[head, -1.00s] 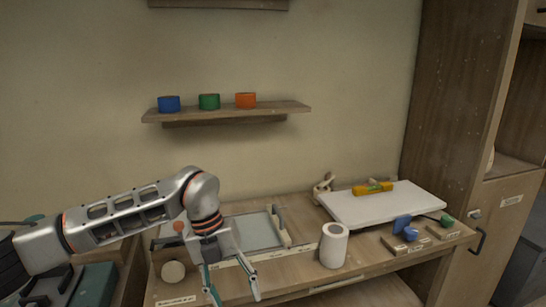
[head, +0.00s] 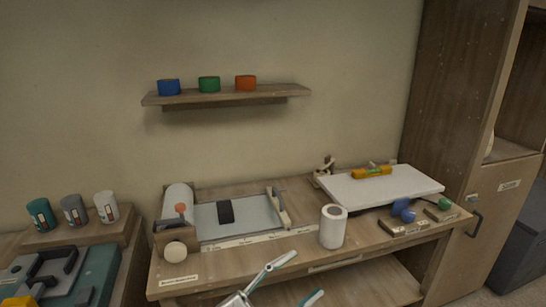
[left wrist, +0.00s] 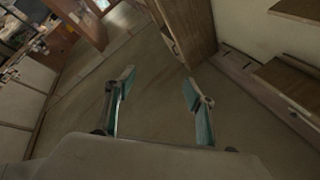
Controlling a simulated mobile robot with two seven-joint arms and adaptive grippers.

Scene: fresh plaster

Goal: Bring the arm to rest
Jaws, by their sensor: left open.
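My left gripper (head: 306,274) shows at the bottom edge of the head view, in front of the workbench (head: 210,275). Its two silver and teal fingers are apart and nothing is between them. Most of the arm is out of the picture. In the left wrist view the same gripper (left wrist: 160,80) is open and empty, with its fingers over bare floor (left wrist: 155,55). My right gripper is not in view.
The bench holds a white roll (head: 333,227), a grey tray (head: 252,218) with a dark block (head: 225,211), and a white board (head: 350,190) with a yellow level (head: 372,172). Several cups (head: 73,211) stand left. A wooden cabinet (head: 450,110) stands right.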

